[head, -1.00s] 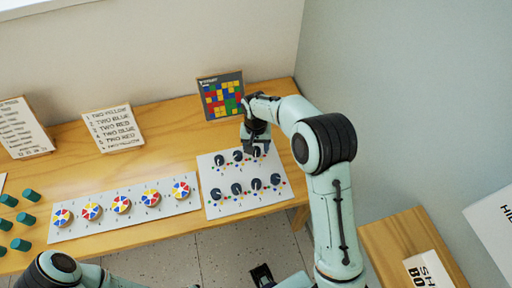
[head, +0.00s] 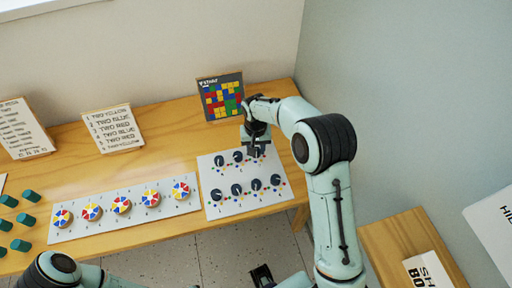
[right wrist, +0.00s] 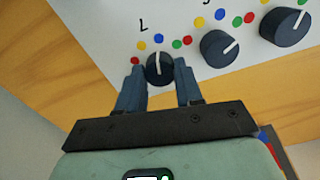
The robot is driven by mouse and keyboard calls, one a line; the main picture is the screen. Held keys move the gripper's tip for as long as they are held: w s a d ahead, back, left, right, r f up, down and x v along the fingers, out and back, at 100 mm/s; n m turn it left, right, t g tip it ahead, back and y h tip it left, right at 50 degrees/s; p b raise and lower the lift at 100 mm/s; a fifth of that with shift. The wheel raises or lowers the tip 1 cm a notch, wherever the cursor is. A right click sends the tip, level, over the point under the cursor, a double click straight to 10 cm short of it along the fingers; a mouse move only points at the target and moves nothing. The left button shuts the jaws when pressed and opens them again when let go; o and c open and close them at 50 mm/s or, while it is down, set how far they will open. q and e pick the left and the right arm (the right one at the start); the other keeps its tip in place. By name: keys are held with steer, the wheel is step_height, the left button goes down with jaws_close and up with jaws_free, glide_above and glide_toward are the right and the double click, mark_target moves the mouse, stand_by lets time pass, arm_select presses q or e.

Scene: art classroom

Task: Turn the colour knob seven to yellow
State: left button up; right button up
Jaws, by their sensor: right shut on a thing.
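My right gripper (head: 257,147) is over the back right end of the knob sheet (head: 233,207) in the head view. In the right wrist view its fingers (right wrist: 160,80) are shut on a dark round knob (right wrist: 158,67), one on each side. The mark by this knob looks like an upside-down 7. Its white pointer line points up in that view, roughly at the blue dot (right wrist: 158,38). A yellow dot (right wrist: 141,45) lies to the left of the blue one, and a green dot (right wrist: 177,43) to the right. My left gripper is not clearly in view.
Other dark knobs (head: 237,189) stand on the same sheet. A strip of coloured discs (head: 121,205) and several green pegs (head: 26,220) are to the left. A colour-grid board (head: 221,97) and text cards (head: 113,129) stand behind. A wall is close on the right.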

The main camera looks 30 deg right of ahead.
arm_select(q)
steer(key=shift+w+r+p, duration=0.2)
steer(key=shift+r+p, duration=0.15)
steer(key=shift+r, duration=0.1)
arm_select(e)
steer(key=n, duration=0.6)
steer(key=shift+n, duration=0.3)
steer(key=o, duration=1)
steer(key=shift+o, duration=0.2)
arm_select(q)
steer(key=shift+w+r+p, duration=0.35)
steer(key=shift+r+p, duration=0.2)
steer(key=shift+r, duration=0.1)
arm_select(e)
step_height(320, 180, up, 13)
steer(key=shift+r, duration=0.2)
